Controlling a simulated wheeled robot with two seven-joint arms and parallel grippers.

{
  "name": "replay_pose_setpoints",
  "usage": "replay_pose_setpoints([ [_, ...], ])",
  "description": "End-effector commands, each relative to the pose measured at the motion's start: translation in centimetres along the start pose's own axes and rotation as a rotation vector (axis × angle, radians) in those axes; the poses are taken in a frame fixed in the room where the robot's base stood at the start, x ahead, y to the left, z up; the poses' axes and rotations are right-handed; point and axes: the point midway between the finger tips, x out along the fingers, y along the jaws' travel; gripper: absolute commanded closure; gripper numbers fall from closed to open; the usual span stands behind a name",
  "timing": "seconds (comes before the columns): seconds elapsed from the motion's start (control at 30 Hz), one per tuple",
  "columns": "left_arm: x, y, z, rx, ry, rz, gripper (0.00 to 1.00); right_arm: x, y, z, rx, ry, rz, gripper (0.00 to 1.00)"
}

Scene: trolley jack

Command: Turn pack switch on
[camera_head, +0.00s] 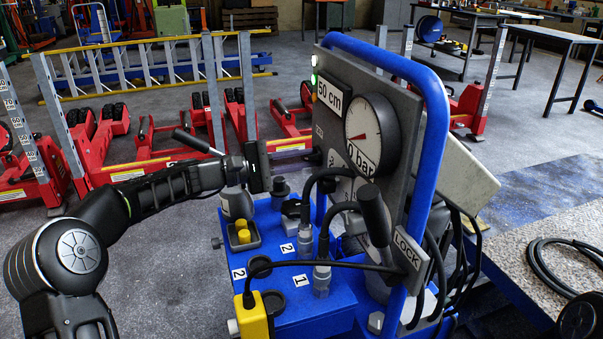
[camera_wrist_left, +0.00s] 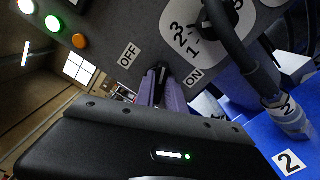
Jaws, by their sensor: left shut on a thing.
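The pack switch (camera_wrist_left: 158,72) is a small black lever on the grey control panel (camera_wrist_left: 110,30), between the OFF label (camera_wrist_left: 129,55) and the ON label (camera_wrist_left: 193,77). My left gripper (camera_head: 305,154) reaches the panel from the left in the head view. In the left wrist view its purple fingers (camera_wrist_left: 163,88) are shut on the switch. The fingers partly hide the lever, so I cannot tell its exact position. On the panel a white light (camera_wrist_left: 26,6) and a green light (camera_wrist_left: 52,23) glow beside an orange one (camera_wrist_left: 79,41). My right gripper is not in view.
A numbered selector knob (camera_wrist_left: 207,22) sits close to the switch. The head view shows a dial gauge (camera_head: 371,135), a 50 cm display (camera_head: 329,95), a blue frame tube (camera_head: 437,110) and black hoses (camera_head: 325,215) around the panel. Red jacks (camera_head: 170,155) stand behind my left arm.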

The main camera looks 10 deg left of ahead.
Motion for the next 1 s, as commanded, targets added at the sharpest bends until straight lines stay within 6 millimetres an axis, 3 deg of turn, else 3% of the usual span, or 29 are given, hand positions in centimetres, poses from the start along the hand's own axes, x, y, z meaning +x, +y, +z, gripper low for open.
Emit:
replay_pose_setpoints([
  [0.03,0.0,-0.8,-0.3,0.047,0.0,-0.001,1.0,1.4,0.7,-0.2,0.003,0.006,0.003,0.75],
  [0.4,0.0,-0.8,-0.3,0.343,0.0,0.0,1.0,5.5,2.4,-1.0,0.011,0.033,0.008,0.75],
  [0.67,0.0,-0.6,-0.2,0.446,0.0,-0.002,1.0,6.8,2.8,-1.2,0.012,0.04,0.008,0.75],
  [1.0,0.0,-0.5,-0.1,0.468,-0.001,-0.003,1.0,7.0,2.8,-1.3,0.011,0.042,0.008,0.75],
])
